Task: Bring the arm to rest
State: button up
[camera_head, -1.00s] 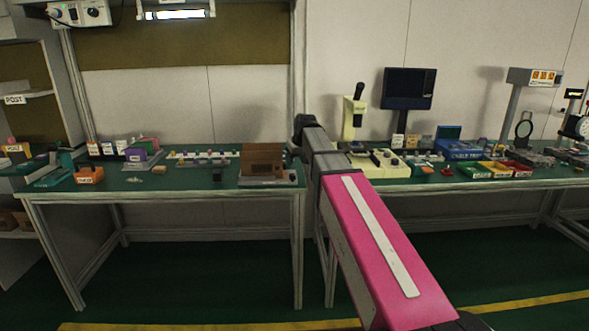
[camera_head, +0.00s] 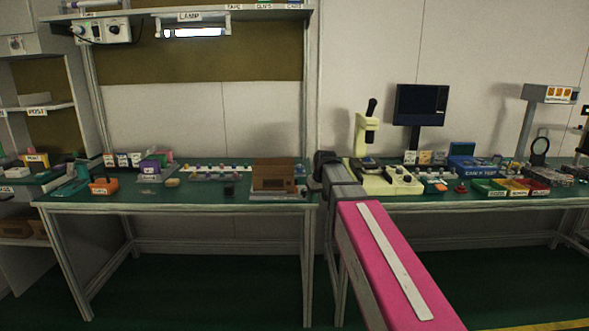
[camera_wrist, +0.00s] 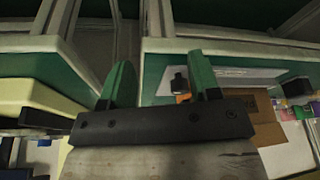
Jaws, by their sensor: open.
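My arm reaches forward in the head view, its pink link (camera_head: 385,262) rising from the bottom right toward the gap between two benches. Its dark far end (camera_head: 326,165) stands in front of that gap; the jaws cannot be made out there. In the wrist view my gripper (camera_wrist: 160,84) shows two green fingers spread well apart, with nothing held between them. Bench edges and a narrow gap lie beyond the fingers.
A brown block (camera_head: 274,175) sits at the left bench's right end, close to my arm. Coloured bins (camera_head: 510,187) lie farther right. Floor below the benches looks clear.

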jog(key=s+d+f+m+g, duration=0.1)
jog(key=s+d+f, duration=0.3)
jog(key=s+f, duration=0.8)
jog(key=s+d+f+m+g+h, duration=0.1)
jog(key=s+d+f, duration=0.3)
jog(key=s+f, duration=0.8)
jog(key=shift+d+m+g, duration=0.4)
jog(key=shift+m+g, duration=0.3)
jog(key=shift+m, duration=0.2)
jog(key=shift+f, duration=0.1)
